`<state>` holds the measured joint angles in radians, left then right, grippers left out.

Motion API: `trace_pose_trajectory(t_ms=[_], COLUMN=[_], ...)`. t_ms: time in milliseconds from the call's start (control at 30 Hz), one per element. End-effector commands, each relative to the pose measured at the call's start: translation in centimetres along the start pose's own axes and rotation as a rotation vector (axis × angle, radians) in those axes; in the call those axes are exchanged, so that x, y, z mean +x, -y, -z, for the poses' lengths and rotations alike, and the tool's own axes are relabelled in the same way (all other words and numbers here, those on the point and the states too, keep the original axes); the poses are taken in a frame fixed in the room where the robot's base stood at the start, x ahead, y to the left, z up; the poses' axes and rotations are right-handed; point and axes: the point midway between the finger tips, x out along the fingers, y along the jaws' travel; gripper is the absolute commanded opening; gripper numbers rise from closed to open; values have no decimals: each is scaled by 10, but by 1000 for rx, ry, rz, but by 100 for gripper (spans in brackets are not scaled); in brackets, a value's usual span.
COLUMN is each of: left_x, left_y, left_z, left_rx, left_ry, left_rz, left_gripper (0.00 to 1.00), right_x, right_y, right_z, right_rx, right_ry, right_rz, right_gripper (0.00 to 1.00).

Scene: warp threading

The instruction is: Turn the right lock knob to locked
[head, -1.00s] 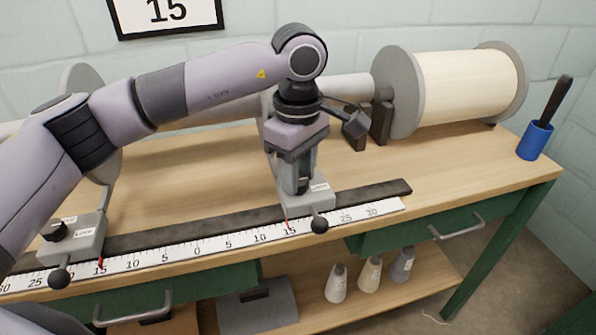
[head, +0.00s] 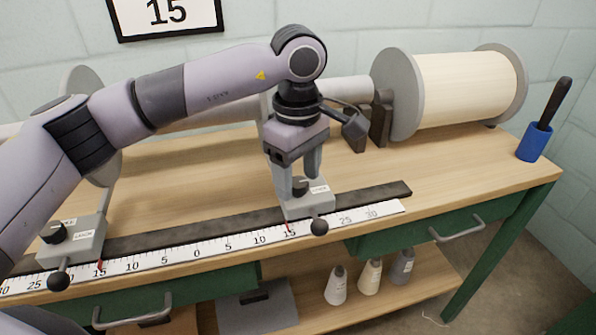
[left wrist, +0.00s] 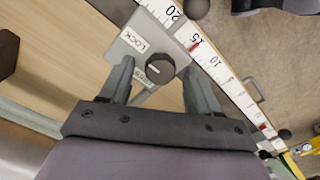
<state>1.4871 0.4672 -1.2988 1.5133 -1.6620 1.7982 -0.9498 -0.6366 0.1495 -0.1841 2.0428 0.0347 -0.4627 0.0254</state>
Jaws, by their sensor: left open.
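The right lock knob (head: 299,187) is a small dark knob on top of the grey right stop block (head: 309,205), whose red pointer is near 15 on the ruler. In the left wrist view the knob (left wrist: 159,67) is round with a pale mark, between a LOCK label (left wrist: 134,42) and a second label (left wrist: 160,68) partly hidden by the knob and finger. I cannot tell surely which label the mark faces. My left gripper (head: 300,178) is open above the block, with its fingers on either side of the knob, apparently apart from it. My right gripper is not in view.
The left stop block (head: 88,240) with its own knob stands near the other 15. The white ruler (head: 197,253) and dark rail (head: 370,197) run along the bench front. A large thread roll (head: 465,85) stands behind, a blue cup (head: 534,141) at far right.

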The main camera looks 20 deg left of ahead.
Motion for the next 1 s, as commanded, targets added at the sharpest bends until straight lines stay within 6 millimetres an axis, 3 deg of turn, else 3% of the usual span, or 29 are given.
trace_pose_trajectory(t_ms=[500,1000], left_x=[-66,-72], left_y=[0,0], left_z=[0,0], left_rx=[0,0], left_ry=[0,0], left_rz=[-2,-1], left_gripper=[62,62], right_x=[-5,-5], right_y=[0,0], right_z=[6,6], right_rx=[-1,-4], right_ry=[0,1], right_rz=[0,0], right_gripper=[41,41])
